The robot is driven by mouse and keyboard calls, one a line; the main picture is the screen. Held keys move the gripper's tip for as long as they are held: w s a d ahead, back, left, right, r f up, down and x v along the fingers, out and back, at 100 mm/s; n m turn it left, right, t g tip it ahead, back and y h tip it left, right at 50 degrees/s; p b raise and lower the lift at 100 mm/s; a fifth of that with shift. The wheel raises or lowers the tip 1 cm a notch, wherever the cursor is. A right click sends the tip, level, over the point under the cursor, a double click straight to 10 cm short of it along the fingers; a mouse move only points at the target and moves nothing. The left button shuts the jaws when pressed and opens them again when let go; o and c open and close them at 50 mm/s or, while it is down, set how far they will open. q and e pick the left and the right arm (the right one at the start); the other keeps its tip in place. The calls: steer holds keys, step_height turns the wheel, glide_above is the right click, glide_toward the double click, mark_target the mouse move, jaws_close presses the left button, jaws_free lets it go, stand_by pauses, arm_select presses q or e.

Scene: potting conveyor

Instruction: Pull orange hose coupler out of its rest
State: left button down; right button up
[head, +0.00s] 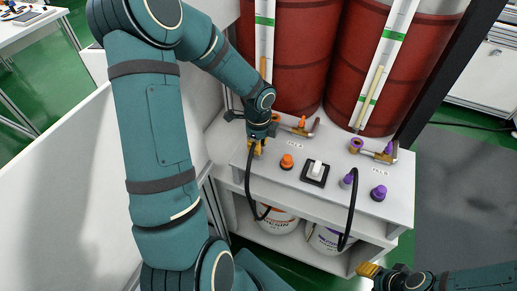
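My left gripper (257,148) points down at the left end of the white bench top, its yellow fingertips at the upper end of a black hose (249,180). The orange hose coupler and its rest are hidden there by the gripper, so I cannot tell whether the fingers are closed on it. The hose hangs over the front edge toward a white bucket (275,226) on the lower shelf. An orange fitting (287,161) stands on the bench just right of the gripper. My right gripper (370,269) is low at the bottom right, away from the bench; its finger gap is not clear.
The bench (330,205) also carries a white switch (316,171), a purple coupler (347,181) with a black hose, and a purple fitting (379,193). Brass valves (298,127) and two red drums (300,60) stand behind. A white panel (70,185) is at the left.

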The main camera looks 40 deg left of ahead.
arm_select(q)
steer(key=shift+r+p, duration=1.6)
steer(key=shift+p, duration=0.05)
steer(key=shift+r+p, duration=1.45)
steer(key=shift+r, duration=0.05)
steer(key=shift+r, duration=0.1)
step_height(320, 180, up, 7)
steer(key=p, duration=0.6)
stand_by(0.4)
